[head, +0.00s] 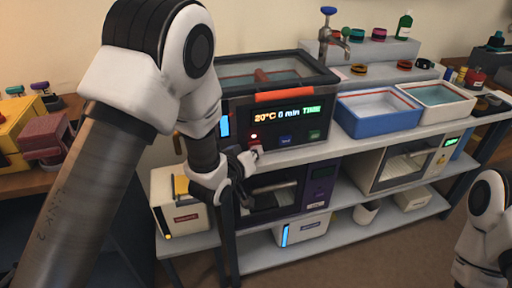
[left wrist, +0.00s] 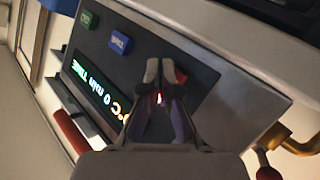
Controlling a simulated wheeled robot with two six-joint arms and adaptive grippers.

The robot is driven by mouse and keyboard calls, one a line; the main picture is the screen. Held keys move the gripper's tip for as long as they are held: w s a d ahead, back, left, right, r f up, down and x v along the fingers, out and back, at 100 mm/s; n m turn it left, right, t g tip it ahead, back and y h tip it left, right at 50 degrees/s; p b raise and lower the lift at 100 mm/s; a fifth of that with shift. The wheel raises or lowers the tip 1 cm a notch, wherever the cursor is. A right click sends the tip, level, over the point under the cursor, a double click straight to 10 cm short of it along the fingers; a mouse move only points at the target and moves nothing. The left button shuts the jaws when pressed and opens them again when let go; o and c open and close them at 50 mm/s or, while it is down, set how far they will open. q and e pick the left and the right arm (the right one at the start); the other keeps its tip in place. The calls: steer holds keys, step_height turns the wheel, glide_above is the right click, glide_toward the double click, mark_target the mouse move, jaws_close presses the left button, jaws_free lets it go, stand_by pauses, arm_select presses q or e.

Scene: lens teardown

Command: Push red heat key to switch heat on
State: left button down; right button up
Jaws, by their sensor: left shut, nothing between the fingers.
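The heated bath's front panel (head: 278,122) reads 20°C, 0 min and TIME, and it shows upside down in the left wrist view (left wrist: 205,72). A small red light (head: 254,136) glows at the panel's left. The red heat key (left wrist: 181,76) shows partly behind my left fingertips in the wrist view. My left gripper (head: 250,157) is shut and empty, its tips at the panel's lower left, by the key (left wrist: 160,68). I cannot tell whether the tips touch the key. A red glow shows between the fingers. My right gripper is out of view.
A blue key (head: 285,139) and a green key (head: 314,134) sit right of the red light. A blue tub (head: 378,123) and a white tub (head: 440,106) stand to the right. An oven-like device (head: 275,196) is on the shelf below.

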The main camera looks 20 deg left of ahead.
arm_select(q)
steer(key=shift+s+d, duration=0.25)
steer(key=shift+s, duration=0.15)
steer(key=s+d, duration=0.1)
steer(key=s, duration=0.1)
steer(key=s+d+p, duration=0.1)
steer(key=s+d, duration=0.1)
steer(key=s, duration=0.1)
steer(key=shift+d, duration=0.2)
stand_by(0.3)
